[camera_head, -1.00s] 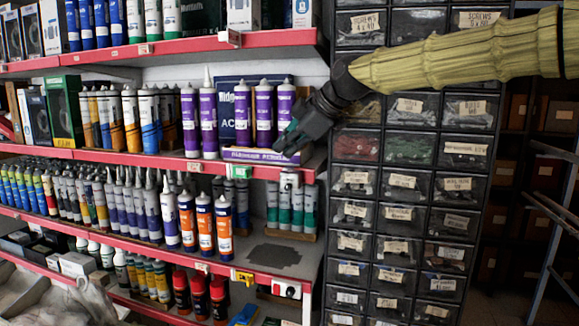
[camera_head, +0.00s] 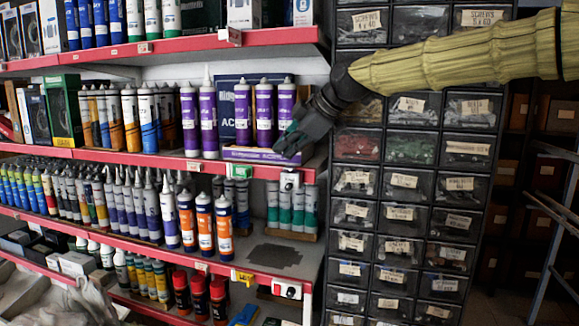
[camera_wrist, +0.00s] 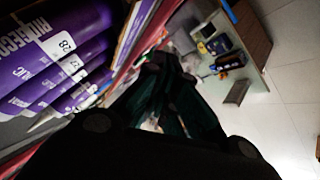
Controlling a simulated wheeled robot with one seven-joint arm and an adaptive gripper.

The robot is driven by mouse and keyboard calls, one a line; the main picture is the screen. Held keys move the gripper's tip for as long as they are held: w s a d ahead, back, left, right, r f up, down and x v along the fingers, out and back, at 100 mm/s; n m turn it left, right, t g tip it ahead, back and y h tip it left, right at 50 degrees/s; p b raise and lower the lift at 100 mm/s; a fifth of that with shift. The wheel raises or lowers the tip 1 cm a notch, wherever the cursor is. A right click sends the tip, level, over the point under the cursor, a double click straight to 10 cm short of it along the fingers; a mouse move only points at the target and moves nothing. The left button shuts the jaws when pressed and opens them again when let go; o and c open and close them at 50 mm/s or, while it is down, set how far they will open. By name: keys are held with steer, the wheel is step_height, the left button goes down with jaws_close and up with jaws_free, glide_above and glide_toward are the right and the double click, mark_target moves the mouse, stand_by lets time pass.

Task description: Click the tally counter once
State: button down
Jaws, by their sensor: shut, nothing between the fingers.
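A small pale device with a red spot (camera_head: 290,181) sits at the right end of the middle shelf's red front edge. It may be the tally counter, but it is too small to be sure. My gripper (camera_head: 285,151) is shut and empty, angled down and left from the upper right. In the head view its fingertips appear a little above the device, in front of the purple box on that shelf; I cannot tell the depth gap. In the wrist view the dark fingers (camera_wrist: 166,68) are close together, and no counter can be made out there.
Purple tubes (camera_head: 264,115) stand just behind and left of my gripper. A black drawer cabinet (camera_head: 425,150) stands close on the right. The wrist view shows pale floor (camera_wrist: 285,110) at right.

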steer(key=shift+w+f, duration=0.25)
steer(key=shift+f, duration=0.35)
steer(key=shift+s+r, duration=0.1)
steer(key=shift+s, duration=0.05)
steer(key=shift+f+b, duration=0.3)
steer(key=shift+f, duration=0.3)
stand_by(0.6)
steer(key=shift+r, duration=0.1)
steer(key=shift+r+p, duration=0.8)
steer(key=shift+r, duration=0.1)
